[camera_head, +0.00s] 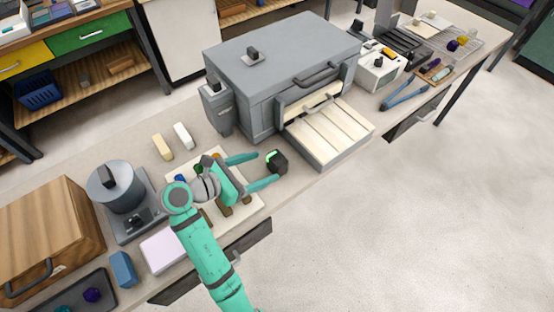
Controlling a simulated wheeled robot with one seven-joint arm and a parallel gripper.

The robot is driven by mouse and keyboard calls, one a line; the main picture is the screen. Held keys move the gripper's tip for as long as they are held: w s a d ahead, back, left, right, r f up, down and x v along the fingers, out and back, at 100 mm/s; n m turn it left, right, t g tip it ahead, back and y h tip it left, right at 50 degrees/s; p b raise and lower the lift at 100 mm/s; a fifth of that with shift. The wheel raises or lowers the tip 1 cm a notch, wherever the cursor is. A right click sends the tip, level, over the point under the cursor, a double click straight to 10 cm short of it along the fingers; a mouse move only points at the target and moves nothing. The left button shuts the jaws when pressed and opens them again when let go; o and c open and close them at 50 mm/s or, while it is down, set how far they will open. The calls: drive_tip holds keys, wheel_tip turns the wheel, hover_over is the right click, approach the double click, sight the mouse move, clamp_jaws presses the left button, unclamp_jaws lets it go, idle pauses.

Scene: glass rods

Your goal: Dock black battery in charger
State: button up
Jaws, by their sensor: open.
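My gripper (269,167) is open above the counter, its two teal fingers spread and pointing right. A small black block with a green-lit patch (277,163) is at the fingertips, close to both; it looks like the black battery. I cannot tell whether the fingers touch it or whether it rests on the counter. No charger can be named for certain. A cream board (256,203) with small blue, green, orange and brown pieces lies under my gripper and arm, partly hidden. A white box (374,76) with dark and orange parts on top stands right of the large grey machine.
The large grey machine (275,65) has a cream slatted tray (328,130) projecting right of the black block. A grey container (218,107) stands beside it. A grey pot (112,190), wooden box (45,230) and pink-white block (167,249) occupy the left. Blue-handled pliers (404,94) lie right.

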sight(271, 164)
drive_tip(key=shift+x, duration=3.5)
drive_tip(key=shift+s+d, duration=0.1)
